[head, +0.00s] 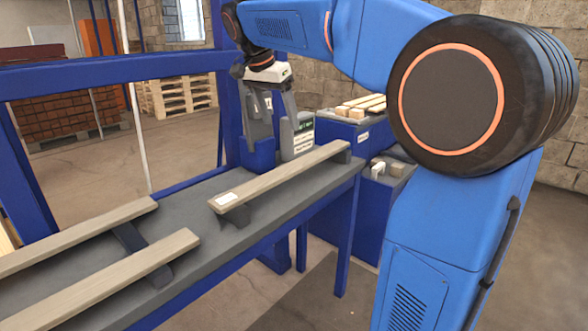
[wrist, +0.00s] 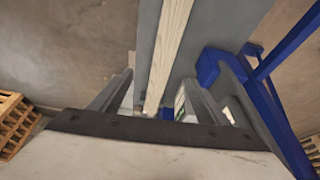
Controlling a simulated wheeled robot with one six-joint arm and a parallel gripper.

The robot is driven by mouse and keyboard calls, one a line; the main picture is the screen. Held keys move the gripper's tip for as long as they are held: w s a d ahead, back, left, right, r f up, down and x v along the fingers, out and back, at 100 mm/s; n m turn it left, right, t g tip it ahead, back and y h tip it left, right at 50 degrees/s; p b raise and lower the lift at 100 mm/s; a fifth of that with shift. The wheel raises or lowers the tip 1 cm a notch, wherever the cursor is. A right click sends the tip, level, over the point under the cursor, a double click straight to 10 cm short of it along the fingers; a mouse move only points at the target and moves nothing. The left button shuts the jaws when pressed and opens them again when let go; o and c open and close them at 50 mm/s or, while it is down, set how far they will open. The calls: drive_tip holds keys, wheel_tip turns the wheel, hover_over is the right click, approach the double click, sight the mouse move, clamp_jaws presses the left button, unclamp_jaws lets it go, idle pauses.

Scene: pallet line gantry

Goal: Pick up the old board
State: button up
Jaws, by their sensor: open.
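A pale wooden board (head: 275,180) with a white label near its left end lies on low dark supports on the grey bench top. I take it as the old board, though nothing legible confirms this. My gripper (head: 278,150) is open and points down by the board's far side in the head view. In the wrist view, my gripper (wrist: 157,100) has its two fingers apart, with the board (wrist: 172,45) running between their lines and an end near the fingertips. I see no contact, and the height gap is hard to judge.
Two other boards (head: 110,280) lie on a dark crosspiece at the bench's left. A blue gantry frame (head: 110,70) rises behind the bench (head: 190,195). Blue bins with wood pieces (head: 365,105) stand behind right. Pallets (head: 175,95) stand on the floor behind.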

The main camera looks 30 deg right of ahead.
drive_tip(key=w, duration=0.1)
approach(294, 165)
drive_tip(key=shift+d+f+m, duration=0.15)
drive_tip(key=shift+d+f, duration=0.1)
drive_tip(key=shift+f, duration=0.3)
drive_tip(key=shift+d+f+m, duration=0.15)
drive_tip(key=shift+d+f, duration=0.05)
drive_tip(key=shift+f, duration=0.35)
drive_tip(key=shift+x, duration=2.6)
drive_tip(key=shift+w+a, duration=0.1)
drive_tip(key=shift+a, duration=0.1)
drive_tip(key=shift+c, duration=0.6)
drive_tip(key=c, duration=1.3)
